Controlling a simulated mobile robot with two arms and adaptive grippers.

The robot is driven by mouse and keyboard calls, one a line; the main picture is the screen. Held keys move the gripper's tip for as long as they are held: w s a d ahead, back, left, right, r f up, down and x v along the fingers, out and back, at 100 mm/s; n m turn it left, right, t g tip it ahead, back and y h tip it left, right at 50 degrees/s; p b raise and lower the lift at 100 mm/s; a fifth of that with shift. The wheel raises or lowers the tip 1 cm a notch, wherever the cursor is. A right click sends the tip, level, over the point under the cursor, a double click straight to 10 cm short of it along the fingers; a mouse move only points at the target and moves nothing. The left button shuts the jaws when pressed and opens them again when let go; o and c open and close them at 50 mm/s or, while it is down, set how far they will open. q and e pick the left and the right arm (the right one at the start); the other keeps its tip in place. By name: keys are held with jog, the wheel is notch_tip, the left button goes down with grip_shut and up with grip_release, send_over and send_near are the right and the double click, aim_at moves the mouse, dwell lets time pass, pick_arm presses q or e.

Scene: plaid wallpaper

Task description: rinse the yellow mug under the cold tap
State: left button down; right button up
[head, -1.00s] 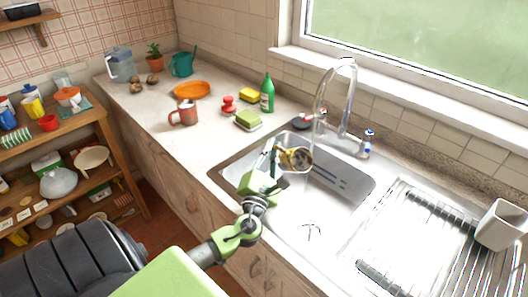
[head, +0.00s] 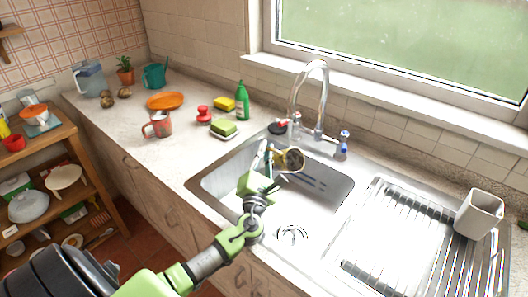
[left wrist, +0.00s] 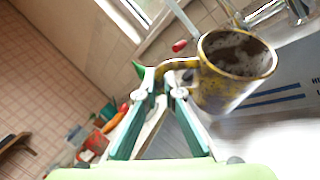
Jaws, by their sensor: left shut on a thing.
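The yellow mug (head: 290,161) is over the sink's basin (head: 325,185), tilted, its opening facing right in the head view. In the left wrist view the mug (left wrist: 222,92) has dark brown stains inside and out. My left gripper (head: 268,168) is shut on its handle; the green fingers show in the left wrist view (left wrist: 163,80). The chrome tap spout (head: 322,85) arches up behind the mug, and no water shows from it. A blue-marked tap handle (head: 343,143) stands right of the spout, a red-marked one (head: 279,127) left. My right gripper is out of view.
A ribbed drainer (head: 395,235) with a white-grey holder (head: 480,213) lies right of the basin. Left on the counter are a green bottle (head: 242,100), sponges (head: 224,127), a red-brown mug (head: 158,125) and an orange plate (head: 165,100). A shelf (head: 65,150) stands further left.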

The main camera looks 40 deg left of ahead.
pick_arm(q)
jog(key=shift+d, duration=0.1)
dwell(0.3)
jog(key=shift+s+d, duration=0.15)
jog(key=shift+d, duration=0.25)
jog(key=shift+a, duration=0.1)
jog(key=shift+a, duration=0.4)
jog(key=shift+d, duration=0.1)
jog(key=shift+d+p, duration=0.4)
jog(key=shift+d, duration=0.05)
jog(key=shift+a, duration=0.15)
jog(key=shift+a, duration=0.4)
